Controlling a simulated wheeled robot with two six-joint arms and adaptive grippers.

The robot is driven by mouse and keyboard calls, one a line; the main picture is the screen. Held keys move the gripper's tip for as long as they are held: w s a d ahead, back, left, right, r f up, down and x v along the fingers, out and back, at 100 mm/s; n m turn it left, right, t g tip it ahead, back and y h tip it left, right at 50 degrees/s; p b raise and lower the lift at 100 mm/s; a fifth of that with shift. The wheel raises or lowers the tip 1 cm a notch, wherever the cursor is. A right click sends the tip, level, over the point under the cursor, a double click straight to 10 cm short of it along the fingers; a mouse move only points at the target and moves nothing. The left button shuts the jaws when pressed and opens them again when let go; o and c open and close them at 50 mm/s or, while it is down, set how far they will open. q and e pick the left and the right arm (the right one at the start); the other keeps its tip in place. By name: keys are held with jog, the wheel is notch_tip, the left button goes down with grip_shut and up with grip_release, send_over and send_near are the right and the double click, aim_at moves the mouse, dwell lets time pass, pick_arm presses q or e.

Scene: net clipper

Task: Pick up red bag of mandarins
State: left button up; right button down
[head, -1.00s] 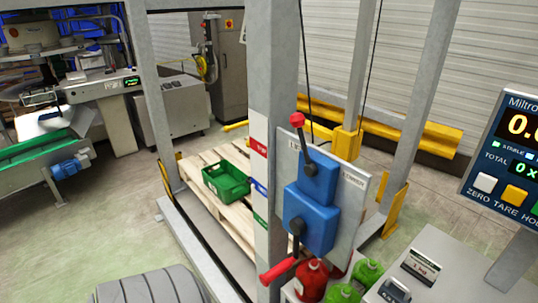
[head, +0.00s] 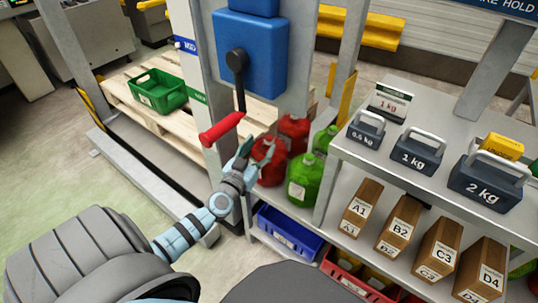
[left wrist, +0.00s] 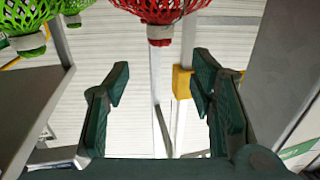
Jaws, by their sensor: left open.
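Two red net bags stand on the bench's left end in the head view, a nearer red bag of mandarins (head: 270,165) and one behind it (head: 293,133). Green bags (head: 304,180) stand to their right. My left gripper (head: 248,152) is open at the left side of the nearer red bag; I cannot tell whether it touches. In the left wrist view, a red net bag (left wrist: 158,10) shows at the top edge, beyond the open fingers (left wrist: 158,88), with nothing between them. A green net bag (left wrist: 32,15) is at top left. My right gripper is out of view.
A red-handled lever (head: 222,129) on the grey post hangs just left of my left gripper. The metal bench (head: 400,150) holds weights and boxes at the right. A blue crate (head: 288,232) is below. A green crate (head: 158,90) sits on a pallet.

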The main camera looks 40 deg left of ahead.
aim_at(267, 138)
pick_arm(q)
jog(key=x, duration=0.2)
jog(key=b+x, duration=0.1)
jog(key=x, duration=0.2)
jog(key=f+x, duration=0.1)
jog(key=x, duration=0.1)
jog(key=shift+w, duration=0.25)
jog(key=shift+s+r, duration=0.1)
jog(key=shift+r, duration=0.05)
jog(key=shift+c, duration=0.4)
grip_shut()
